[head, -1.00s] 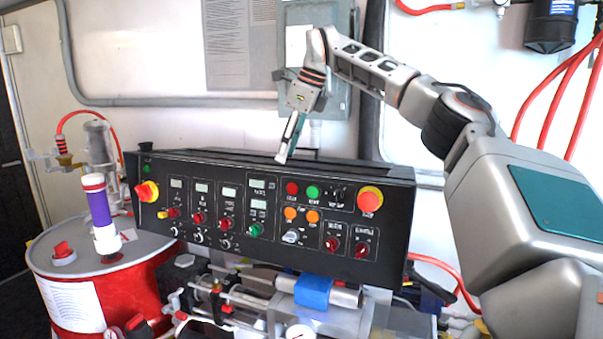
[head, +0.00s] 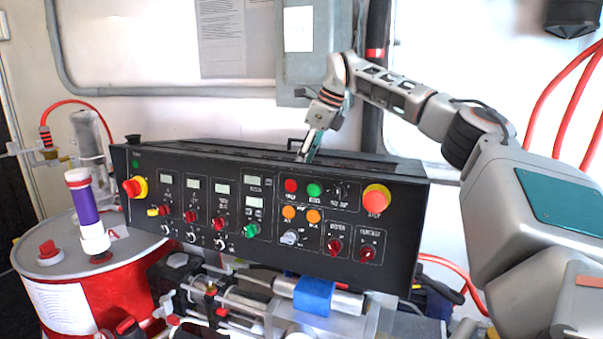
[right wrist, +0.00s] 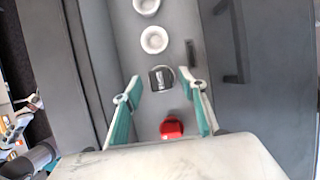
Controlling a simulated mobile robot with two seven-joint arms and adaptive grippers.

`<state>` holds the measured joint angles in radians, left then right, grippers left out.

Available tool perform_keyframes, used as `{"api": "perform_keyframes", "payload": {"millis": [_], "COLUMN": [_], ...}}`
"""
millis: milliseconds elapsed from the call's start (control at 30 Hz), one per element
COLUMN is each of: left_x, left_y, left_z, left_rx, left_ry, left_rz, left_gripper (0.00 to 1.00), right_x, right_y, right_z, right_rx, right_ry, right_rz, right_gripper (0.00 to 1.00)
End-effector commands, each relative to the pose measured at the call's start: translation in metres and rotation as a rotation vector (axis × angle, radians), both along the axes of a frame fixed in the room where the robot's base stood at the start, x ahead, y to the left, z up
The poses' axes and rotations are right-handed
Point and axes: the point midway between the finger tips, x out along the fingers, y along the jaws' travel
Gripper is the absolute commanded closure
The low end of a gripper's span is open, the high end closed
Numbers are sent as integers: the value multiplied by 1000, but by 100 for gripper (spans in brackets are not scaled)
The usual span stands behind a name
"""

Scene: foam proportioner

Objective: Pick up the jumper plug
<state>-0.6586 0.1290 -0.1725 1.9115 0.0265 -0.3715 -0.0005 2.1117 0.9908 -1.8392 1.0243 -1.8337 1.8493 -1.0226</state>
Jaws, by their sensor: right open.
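My right gripper (head: 303,156) is at the rear top edge of the black control console, pointing down. In the right wrist view my right gripper (right wrist: 159,78) is open, its teal fingers apart. Between and just beyond the fingertips is a small dark round part with a pale grey middle (right wrist: 161,78). A red knob-like part (right wrist: 171,127) sits nearer the palm between the fingers. Which of these is the jumper plug I cannot tell for sure. Neither is visibly touched by the fingers. The head view hides this spot behind the console. My left gripper is out of view.
Two white ring-shaped parts (right wrist: 154,40) line up beyond the fingertips on a grey strip. The control console (head: 140,215) with knobs and buttons stands in front. A grey wall box (head: 340,40) is behind. A red drum (head: 120,280) stands at left.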

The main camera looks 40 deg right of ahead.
Motion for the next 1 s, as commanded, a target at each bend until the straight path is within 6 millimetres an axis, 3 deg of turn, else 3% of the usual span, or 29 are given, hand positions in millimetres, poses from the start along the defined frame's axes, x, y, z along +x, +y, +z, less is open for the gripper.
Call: {"api": "perform_keyframes", "payload": {"millis": [133,400,567,600,1000], "left_x": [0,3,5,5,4], "left_y": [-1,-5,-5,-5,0], "left_z": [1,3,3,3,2], "left_rx": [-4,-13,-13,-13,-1], "left_ry": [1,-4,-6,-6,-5], "left_rz": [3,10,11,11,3], "left_gripper": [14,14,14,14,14], "right_x": [5,7,7,7,7], "right_y": [3,3,3,3,4], "right_z": [-14,-17,-16,-17,-7], "right_rx": [0,0,0,0,-2], "right_ry": [1,-1,-1,-1,-3], "right_rz": [0,0,0,0,0], "right_gripper": [58,58,97,100,100]}}
